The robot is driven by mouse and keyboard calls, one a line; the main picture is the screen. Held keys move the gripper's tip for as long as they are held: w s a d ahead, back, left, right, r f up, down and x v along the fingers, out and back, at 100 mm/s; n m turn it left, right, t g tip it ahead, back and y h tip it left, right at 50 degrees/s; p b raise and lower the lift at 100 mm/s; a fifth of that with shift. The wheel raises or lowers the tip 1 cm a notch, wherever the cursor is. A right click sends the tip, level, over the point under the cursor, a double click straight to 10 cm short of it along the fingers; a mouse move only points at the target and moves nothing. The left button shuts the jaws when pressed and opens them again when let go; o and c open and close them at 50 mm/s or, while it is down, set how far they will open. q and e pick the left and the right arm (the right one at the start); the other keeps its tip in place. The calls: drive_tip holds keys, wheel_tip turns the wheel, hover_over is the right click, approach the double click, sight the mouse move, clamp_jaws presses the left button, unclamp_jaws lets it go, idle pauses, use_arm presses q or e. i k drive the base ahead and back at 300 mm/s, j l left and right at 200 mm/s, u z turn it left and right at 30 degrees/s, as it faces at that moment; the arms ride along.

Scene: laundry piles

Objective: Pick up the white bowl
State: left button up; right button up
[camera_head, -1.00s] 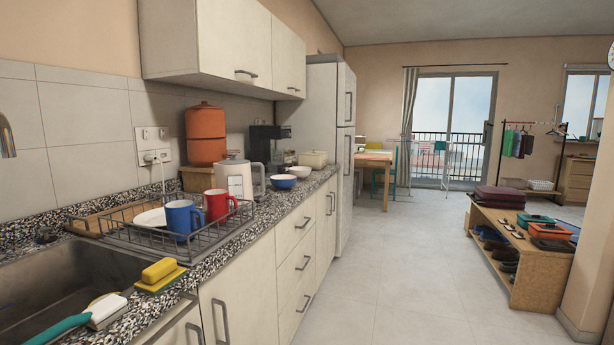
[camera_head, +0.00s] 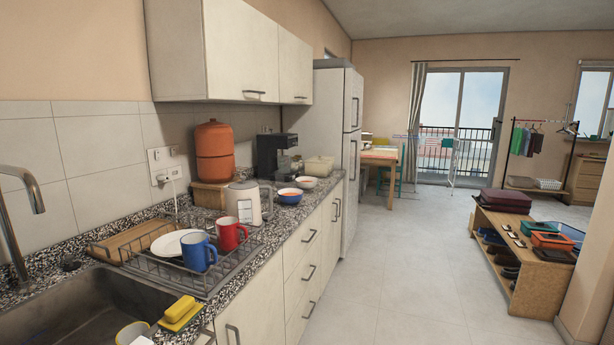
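The white bowl (camera_head: 306,182) stands upright on the granite counter, small and far along it. It is just behind and to the right of a blue bowl (camera_head: 290,197) with a pale inside and something orange in it. A cream lidded pot (camera_head: 320,166) is behind the white bowl. Neither of my grippers is in view.
A white kettle (camera_head: 244,203), a dark coffee machine (camera_head: 275,155) and a dish rack (camera_head: 180,270) with a blue mug (camera_head: 198,251) and red mug (camera_head: 230,234) line the counter (camera_head: 285,225). Open floor (camera_head: 400,280) lies right of the cabinets. A shoe bench (camera_head: 540,285) stands farther right.

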sight(304, 183)
drive_tip(key=i+l+z, duration=0.35)
drive_tip(key=i, duration=0.65)
drive_tip(key=i+z, duration=0.35)
drive_tip(key=i, duration=0.6)
drive_tip(key=i+u, duration=0.1)
drive_tip(key=i, duration=0.4)
drive_tip(key=i+l+u, duration=0.1)
drive_tip(key=i, duration=0.4)
drive_tip(key=i+l+u, duration=0.1)
drive_tip(key=i, duration=0.4)
drive_tip(key=i+l+u, duration=0.1)
drive_tip(key=i, duration=0.4)
drive_tip(key=i+l, duration=0.2)
drive_tip(key=i, duration=0.3)
drive_tip(key=i+l+u, duration=0.15)
drive_tip(key=i+u, duration=0.3)
drive_tip(key=i+l+u, duration=0.25)
drive_tip(key=u, duration=0.2)
drive_tip(key=i+l+u, duration=0.25)
drive_tip(key=l+u, duration=0.25)
drive_tip(key=i+l+u, duration=0.2)
drive_tip(key=l+u, duration=0.25)
drive_tip(key=i+l+u, duration=0.15)
drive_tip(key=l+u, duration=0.75)
